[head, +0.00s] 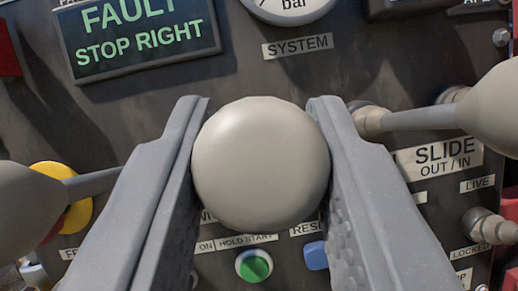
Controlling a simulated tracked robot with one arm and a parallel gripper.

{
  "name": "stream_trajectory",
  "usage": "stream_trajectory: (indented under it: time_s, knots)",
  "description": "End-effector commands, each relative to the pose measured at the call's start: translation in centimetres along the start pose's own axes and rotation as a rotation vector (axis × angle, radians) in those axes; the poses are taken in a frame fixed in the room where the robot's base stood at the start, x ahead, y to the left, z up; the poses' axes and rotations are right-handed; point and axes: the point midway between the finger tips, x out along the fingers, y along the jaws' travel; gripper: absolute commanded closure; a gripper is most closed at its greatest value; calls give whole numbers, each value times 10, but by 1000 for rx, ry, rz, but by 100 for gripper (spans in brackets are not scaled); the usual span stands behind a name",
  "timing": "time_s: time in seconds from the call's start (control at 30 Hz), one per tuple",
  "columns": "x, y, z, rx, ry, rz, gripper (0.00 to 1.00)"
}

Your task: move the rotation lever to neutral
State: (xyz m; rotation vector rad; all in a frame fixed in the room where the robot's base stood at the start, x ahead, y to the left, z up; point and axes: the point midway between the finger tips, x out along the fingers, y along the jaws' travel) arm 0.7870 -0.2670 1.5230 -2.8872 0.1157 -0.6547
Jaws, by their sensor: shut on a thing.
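A round beige lever knob (260,165) fills the middle of the head view, end-on to me. My gripper (260,108) is shut on it, one grey finger against each side. The knob hides its own shaft, so I cannot tell how far the lever tilts. No label naming this lever as rotation is visible; the panel behind it is partly covered by the knob and fingers.
A second beige lever (490,108) stands close at right, by the SLIDE OUT/IN label (438,158). Another lever (30,205) is at left, before a yellow button ring (77,217). A green button (254,266) sits below. A screen (140,35) reads FAULT, STOP RIGHT.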

Motion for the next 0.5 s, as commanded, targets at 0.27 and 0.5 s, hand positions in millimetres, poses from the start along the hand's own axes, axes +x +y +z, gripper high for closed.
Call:
stream_trajectory:
  time_s: [0.27,0.5]
  knots:
    - [0,0,0,1,0,0,51]
    - [0,-1,0,1,-1,-1,51]
